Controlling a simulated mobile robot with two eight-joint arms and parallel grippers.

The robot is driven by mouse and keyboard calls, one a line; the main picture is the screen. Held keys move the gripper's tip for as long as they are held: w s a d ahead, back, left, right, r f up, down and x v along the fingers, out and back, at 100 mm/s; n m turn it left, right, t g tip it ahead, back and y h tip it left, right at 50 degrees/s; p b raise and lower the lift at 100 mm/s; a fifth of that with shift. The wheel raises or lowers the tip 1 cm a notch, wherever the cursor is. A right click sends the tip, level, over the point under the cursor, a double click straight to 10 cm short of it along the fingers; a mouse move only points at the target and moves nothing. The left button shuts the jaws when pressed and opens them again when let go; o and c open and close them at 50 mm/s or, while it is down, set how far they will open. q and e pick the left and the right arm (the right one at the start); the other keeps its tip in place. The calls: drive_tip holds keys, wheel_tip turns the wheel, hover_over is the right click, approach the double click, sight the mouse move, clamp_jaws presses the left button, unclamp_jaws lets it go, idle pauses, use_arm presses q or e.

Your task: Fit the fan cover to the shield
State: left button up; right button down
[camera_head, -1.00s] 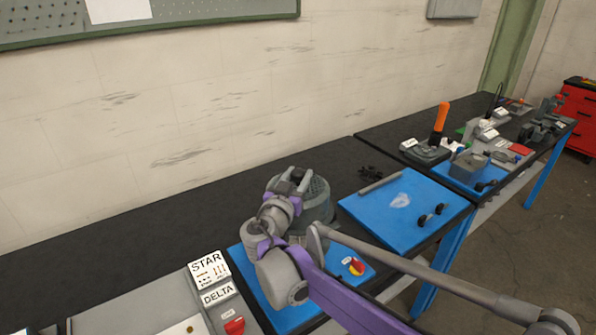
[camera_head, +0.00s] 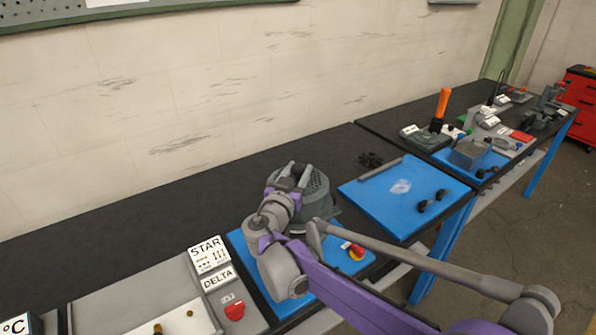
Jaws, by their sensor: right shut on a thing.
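A grey, round fan cover with a perforated wall (camera_head: 317,191) is in the head view, over the upper right of the near blue mat. My right gripper (camera_head: 291,172) is at its top and shut on it. My right wrist and forearm hide its left and front sides. I cannot make out the shield apart from the cover, nor tell whether the two touch. My left gripper is not in view.
A black fan wheel (camera_head: 370,160) lies on the black bench. A second blue mat (camera_head: 385,200) holds a grey rod and small black parts. A STAR/DELTA panel (camera_head: 212,262) stands left of my arm. The bench behind the cover is clear.

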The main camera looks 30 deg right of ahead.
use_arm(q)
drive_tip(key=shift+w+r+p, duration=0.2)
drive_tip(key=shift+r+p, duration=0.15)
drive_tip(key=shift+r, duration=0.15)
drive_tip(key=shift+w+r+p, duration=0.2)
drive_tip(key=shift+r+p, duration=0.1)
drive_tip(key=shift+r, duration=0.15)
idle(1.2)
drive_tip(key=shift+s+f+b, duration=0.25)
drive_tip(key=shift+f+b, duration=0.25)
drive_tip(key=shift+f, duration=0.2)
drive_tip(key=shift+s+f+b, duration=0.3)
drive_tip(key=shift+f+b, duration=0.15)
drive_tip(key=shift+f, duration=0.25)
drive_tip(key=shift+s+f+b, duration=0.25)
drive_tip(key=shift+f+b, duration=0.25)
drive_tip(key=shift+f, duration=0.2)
use_arm(e)
drive_tip(key=shift+f, duration=3.55)
drive_tip(key=shift+c, duration=1.6)
unclamp_jaws()
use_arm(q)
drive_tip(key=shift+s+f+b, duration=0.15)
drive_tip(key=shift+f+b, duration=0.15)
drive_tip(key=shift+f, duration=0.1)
use_arm(e)
drive_tip(key=v, duration=1)
drive_tip(key=shift+s+a, duration=0.25)
drive_tip(key=shift+a, duration=0.1)
